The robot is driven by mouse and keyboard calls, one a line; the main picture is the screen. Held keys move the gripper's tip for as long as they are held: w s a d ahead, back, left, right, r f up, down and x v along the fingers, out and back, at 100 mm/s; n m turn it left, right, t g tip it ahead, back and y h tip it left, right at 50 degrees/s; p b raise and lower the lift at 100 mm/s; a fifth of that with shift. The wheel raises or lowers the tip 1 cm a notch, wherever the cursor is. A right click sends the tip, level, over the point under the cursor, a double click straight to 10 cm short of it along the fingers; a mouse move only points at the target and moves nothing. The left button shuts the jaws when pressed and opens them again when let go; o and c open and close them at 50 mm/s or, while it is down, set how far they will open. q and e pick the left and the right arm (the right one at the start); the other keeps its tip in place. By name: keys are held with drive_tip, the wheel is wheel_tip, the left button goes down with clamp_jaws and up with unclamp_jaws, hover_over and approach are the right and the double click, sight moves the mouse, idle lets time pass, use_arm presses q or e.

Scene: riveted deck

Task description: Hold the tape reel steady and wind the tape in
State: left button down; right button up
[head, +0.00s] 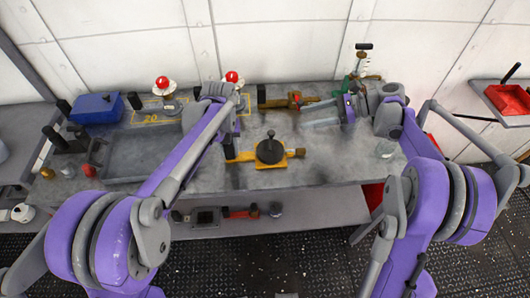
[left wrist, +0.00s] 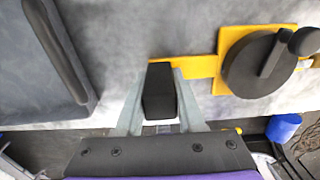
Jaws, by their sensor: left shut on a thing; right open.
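The tape reel (head: 270,151) lies on the bench, a black disc with a crank knob on a yellow frame. It also shows at the upper right of the left wrist view (left wrist: 250,70). A black grip (left wrist: 158,92) stands at the left end of the frame's yellow bar. My left gripper (left wrist: 161,112) is shut on this grip, one finger on each side. In the head view its fingers are largely hidden by my arm. My right gripper (head: 305,114) is open and empty, above the bench behind and right of the reel, apart from it.
A grey tray (head: 120,172) is left of the reel, with a blue box (head: 97,108) behind it. A brown tool (head: 280,100) lies behind the reel. Red-topped items (head: 162,85) stand at the back. Bench in front of the reel is clear.

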drive_tip(key=shift+r, duration=0.4)
use_arm(q)
drive_tip(key=shift+c, duration=2.2)
unclamp_jaws()
drive_tip(key=shift+r, duration=0.1)
